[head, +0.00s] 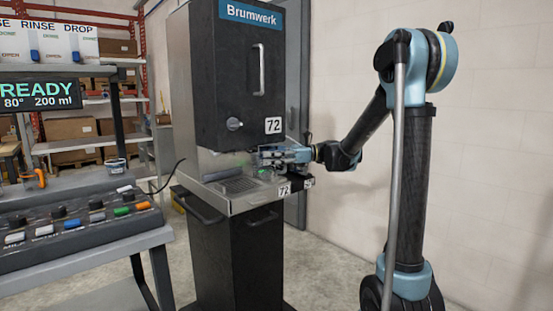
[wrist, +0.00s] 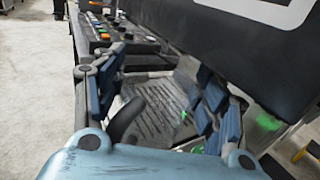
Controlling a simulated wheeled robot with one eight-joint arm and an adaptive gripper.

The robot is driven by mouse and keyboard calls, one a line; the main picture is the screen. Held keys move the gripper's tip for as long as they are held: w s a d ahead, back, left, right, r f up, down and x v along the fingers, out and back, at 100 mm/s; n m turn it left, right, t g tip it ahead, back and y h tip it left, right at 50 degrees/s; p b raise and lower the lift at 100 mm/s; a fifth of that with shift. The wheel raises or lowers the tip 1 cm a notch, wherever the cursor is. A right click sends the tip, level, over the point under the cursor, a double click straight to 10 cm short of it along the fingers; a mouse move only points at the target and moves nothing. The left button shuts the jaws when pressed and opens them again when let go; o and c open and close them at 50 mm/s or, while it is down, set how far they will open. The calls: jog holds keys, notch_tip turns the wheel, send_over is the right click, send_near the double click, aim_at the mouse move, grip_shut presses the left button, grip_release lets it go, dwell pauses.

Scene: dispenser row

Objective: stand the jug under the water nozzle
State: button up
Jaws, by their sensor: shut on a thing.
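My gripper (head: 284,156) is at the front opening of the Brumwerk dispenser (head: 237,80), reaching in from the right. In the wrist view its blue fingers (wrist: 155,95) stand on both sides of a see-through thing with a dark curved handle (wrist: 126,122). I take this for the jug (head: 265,173), which is clear with a green tint and hard to make out in the head view. The gripper is shut on it, above the right part of the slotted drip tray (head: 238,185). The water nozzle is not clearly visible; the cabinet front and gripper hide that area.
A control panel (head: 80,226) with coloured buttons stands on a bench at left, with a small tub (head: 116,166) behind it. A display (head: 40,95) reads READY, 80°, 200 ml. A pale wall is behind my arm.

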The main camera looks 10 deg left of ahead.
jog(key=a, duration=0.2)
jog(key=w+a, duration=0.1)
jog(key=a, duration=0.2)
jog(key=shift+f, duration=1.15)
jog(key=shift+f, duration=0.5)
jog(key=o, duration=1.4)
